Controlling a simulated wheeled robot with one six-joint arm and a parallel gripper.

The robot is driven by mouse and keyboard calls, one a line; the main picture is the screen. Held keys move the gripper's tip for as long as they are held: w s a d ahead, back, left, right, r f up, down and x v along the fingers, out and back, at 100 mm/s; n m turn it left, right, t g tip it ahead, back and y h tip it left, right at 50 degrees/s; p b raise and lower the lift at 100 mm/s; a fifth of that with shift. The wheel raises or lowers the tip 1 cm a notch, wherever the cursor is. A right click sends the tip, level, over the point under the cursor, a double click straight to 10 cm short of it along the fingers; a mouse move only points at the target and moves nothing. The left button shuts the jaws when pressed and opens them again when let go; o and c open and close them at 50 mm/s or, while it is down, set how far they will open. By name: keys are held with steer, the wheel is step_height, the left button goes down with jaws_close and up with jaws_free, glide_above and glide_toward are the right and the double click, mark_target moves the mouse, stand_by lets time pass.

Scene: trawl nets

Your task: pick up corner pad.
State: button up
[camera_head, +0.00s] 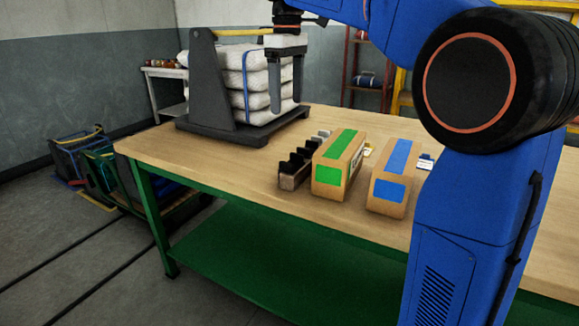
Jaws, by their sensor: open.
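Several small black angled pieces stand in a row in a narrow holder (291,182) on the bench, left of the green-marked box. They look like the corner pads (298,160), but they are small and partly overlap each other. My gripper (287,106) hangs pointing down in front of the stack of white bundles, its two grey fingers spread apart. It is open and I see nothing between the fingers. It is above and beyond the black pieces in the picture, apart from them.
White bundles (257,82) with a blue strap sit on a dark stand (207,80) with an upright plate. A green-marked box (328,188) and a blue-marked box (386,190) stand right of the holder. The wooden bench top (185,153) is clear at front left. My blue arm hides the right side.

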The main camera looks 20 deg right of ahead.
glide_toward(292, 169)
steer(key=w+f, duration=0.1)
steer(key=f, duration=0.1)
steer(key=w+f, duration=0.2)
steer(key=f, duration=0.1)
steer(key=w+f, duration=0.2)
steer(key=f, duration=0.1)
steer(key=shift+d+f, duration=0.2)
steer(key=c, duration=1.1)
